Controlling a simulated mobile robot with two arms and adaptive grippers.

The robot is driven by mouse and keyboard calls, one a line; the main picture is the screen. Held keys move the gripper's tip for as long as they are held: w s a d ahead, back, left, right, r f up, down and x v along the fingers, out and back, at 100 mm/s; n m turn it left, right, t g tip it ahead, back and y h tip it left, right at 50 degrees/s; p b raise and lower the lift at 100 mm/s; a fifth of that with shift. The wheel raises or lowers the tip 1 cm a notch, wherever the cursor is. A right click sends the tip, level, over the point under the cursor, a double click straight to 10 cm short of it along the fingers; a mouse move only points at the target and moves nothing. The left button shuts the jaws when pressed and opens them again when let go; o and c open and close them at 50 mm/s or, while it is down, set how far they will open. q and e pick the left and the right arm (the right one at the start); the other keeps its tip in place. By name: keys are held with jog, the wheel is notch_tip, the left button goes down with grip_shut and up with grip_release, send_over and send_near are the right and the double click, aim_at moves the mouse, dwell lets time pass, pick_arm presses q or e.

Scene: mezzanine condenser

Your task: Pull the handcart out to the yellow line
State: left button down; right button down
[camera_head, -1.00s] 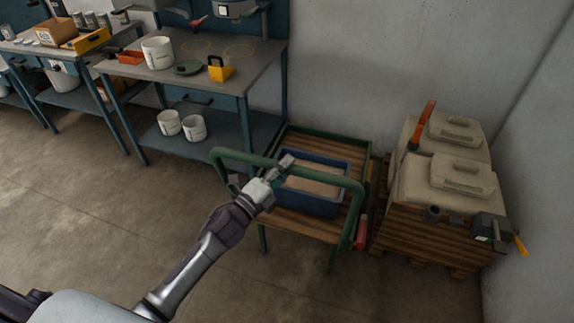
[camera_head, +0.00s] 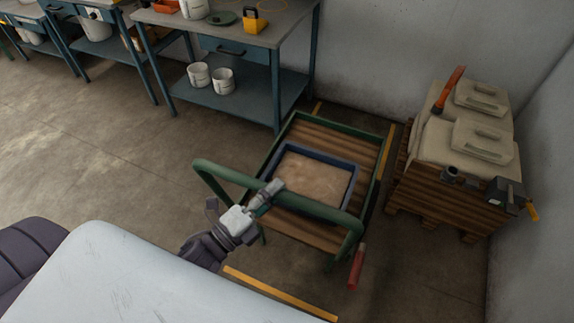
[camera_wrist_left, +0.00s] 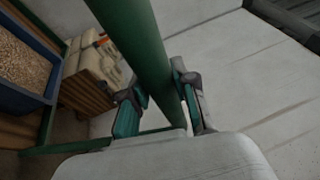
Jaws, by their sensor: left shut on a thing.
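The handcart has a green frame and a slatted wooden deck (camera_head: 372,150). It stands out from the wall, with its green handle bar (camera_head: 325,212) toward me. A blue tray (camera_head: 352,192) of sand-coloured grains sits on the deck. My left gripper (camera_head: 268,192) is shut on the handle bar near its middle. In the left wrist view the green bar (camera_wrist_left: 137,40) passes between the two fingers (camera_wrist_left: 160,105). A yellow line (camera_head: 280,294) lies on the floor on the near side of the cart, partly hidden by my arm and body. My right gripper is not in view.
A pallet (camera_head: 437,198) with beige sacks (camera_head: 465,140) stands close to the right of the cart. A red-handled object (camera_head: 357,267) is by the cart's near right corner. A blue workbench (camera_head: 235,108) stands behind left. The floor at left is clear.

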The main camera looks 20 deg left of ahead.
pick_arm(q)
jog(key=s, duration=0.8)
jog(key=shift+a, duration=0.15)
jog(key=shift+f, duration=0.1)
jog(key=c, duration=0.9)
grip_release()
jog(key=v, duration=1.2)
jog(key=shift+s, duration=0.1)
